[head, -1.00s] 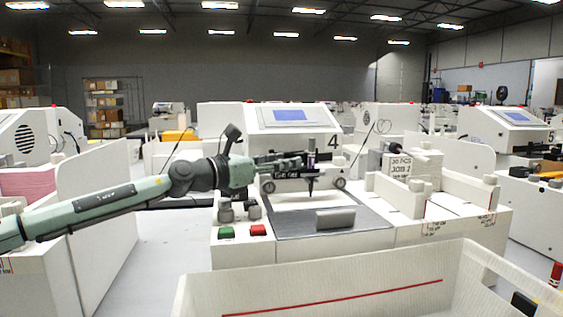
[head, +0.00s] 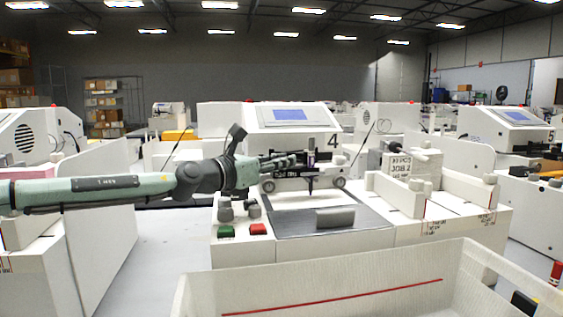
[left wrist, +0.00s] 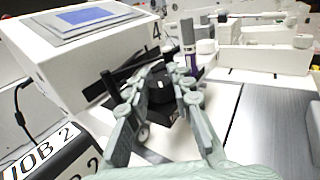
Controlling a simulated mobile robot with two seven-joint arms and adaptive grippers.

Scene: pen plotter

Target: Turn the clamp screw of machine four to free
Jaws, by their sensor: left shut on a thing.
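Machine four (head: 262,118) is the white plotter with a blue screen and a "4" on its front, in the middle of the head view. My left gripper (head: 296,160) reaches in from the left to the pen carriage (head: 290,171). In the left wrist view, the fingers of my left gripper (left wrist: 163,84) are closed on both sides of a black knob (left wrist: 159,91), apparently the clamp screw. Its turn position cannot be read. My right gripper is not in view.
A green button (head: 226,231) and a red button (head: 258,229) sit at the machine's front left. A white bin (head: 340,292) stands in front. Other plotters stand on both sides.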

